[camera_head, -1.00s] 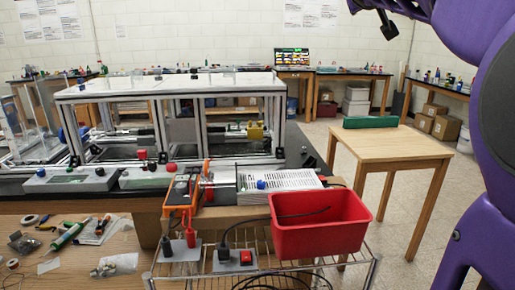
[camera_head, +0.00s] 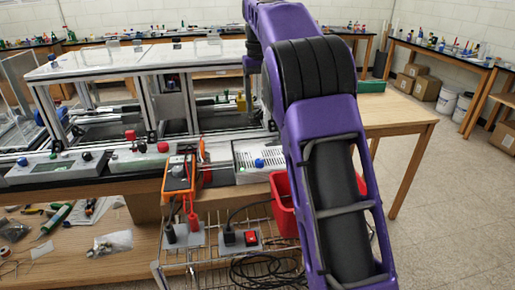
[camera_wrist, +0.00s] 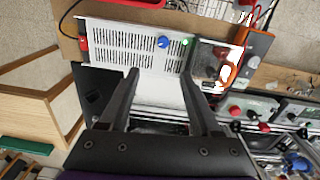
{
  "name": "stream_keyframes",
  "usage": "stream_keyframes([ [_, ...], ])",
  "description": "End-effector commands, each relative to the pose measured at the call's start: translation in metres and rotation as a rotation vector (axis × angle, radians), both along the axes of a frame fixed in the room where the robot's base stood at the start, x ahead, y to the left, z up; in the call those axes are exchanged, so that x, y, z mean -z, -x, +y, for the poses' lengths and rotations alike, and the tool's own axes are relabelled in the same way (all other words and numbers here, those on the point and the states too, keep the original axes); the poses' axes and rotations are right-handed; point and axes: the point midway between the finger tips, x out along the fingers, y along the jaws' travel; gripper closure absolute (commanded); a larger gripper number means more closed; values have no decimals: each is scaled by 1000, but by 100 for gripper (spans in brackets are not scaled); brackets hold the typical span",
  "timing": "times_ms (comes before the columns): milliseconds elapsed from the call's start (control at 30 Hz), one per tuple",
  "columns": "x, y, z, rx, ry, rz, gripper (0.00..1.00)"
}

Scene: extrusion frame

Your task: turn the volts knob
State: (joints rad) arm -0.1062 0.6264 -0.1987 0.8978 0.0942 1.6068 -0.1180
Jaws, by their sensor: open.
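A white vented power supply (camera_head: 262,154) lies near the front edge of the black bench, right of the orange meter. It carries a blue knob (camera_head: 259,163); I cannot read a volts label. In the wrist view the vented panel (camera_wrist: 115,45) faces me, with the blue knob (camera_wrist: 163,41) right of its centre, a lit green lamp (camera_wrist: 185,42) beside it and a red part at its left end. My gripper (camera_wrist: 159,76) is open and empty. Its fingertips show below the knob in that picture, apart from it.
The orange meter (camera_head: 179,175) stands close left of the supply. An aluminium extrusion frame (camera_head: 150,62) stands behind. A red bin (camera_head: 283,205) is partly hidden by my arm. A wooden table (camera_head: 397,112) stands right. Cables lie on the wire rack.

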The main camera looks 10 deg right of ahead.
Motion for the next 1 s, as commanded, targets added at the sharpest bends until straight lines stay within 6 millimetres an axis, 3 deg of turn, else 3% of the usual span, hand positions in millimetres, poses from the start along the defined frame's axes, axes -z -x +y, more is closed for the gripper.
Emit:
stream_keyframes([
  [267, 30, 3, 3, -9, -26, 25, 36],
  [700, 125, 3, 3, -7, -23, 23, 36],
  [1000, 169, 2, 3, -8, -23, 19, 36],
])
